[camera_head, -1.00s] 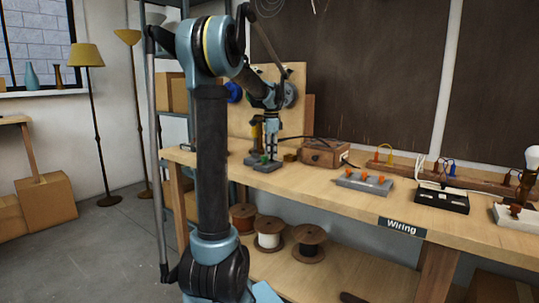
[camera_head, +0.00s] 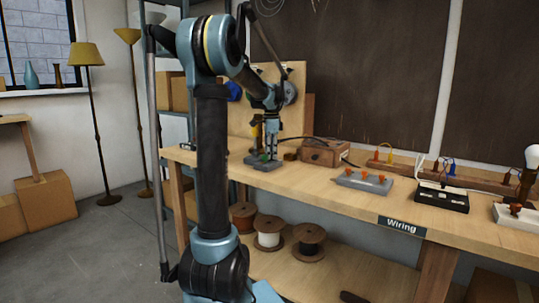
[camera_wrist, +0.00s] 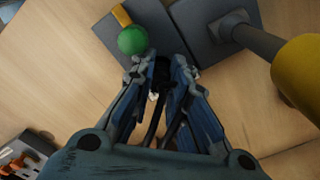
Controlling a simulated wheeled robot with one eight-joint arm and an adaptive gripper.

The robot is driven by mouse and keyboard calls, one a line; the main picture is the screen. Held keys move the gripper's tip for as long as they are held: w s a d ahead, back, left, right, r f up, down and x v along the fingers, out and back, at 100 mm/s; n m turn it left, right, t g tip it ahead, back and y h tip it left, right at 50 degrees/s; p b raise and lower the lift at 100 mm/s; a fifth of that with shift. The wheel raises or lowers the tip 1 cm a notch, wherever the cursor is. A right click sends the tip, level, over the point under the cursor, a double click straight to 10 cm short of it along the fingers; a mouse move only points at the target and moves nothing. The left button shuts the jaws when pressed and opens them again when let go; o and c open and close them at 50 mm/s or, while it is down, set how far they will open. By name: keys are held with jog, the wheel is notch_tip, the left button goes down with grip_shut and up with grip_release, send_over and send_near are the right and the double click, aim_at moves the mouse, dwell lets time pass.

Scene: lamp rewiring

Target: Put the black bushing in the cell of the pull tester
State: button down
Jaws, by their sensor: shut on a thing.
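My gripper (camera_wrist: 168,62) points down over the workbench, and its fingers are shut on the black bushing (camera_wrist: 161,76), a dark shape largely hidden between them. In the head view my gripper (camera_head: 271,153) is low over a small grey device at the bench's left end, which looks like the pull tester (camera_head: 265,166). In the wrist view the tester shows dark grey plates (camera_wrist: 202,42), a green ball (camera_wrist: 132,40) left of the fingertips and a yellow cylinder (camera_wrist: 300,72) on a dark rod at right. The cell is hidden behind the fingers; I cannot tell whether the bushing touches it.
A wooden box (camera_head: 324,152) stands right of the tester. Further right are a grey block with orange knobs (camera_head: 363,181) and a black terminal block (camera_head: 441,197). A pegboard (camera_head: 294,105) rises behind. The bench front (camera_head: 300,187) is clear.

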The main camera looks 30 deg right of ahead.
jog(key=shift+f, duration=0.15)
jog(key=c, duration=1.5)
grip_release()
notch_tip(320, 180, up, 12)
jog(key=shift+f, duration=0.1)
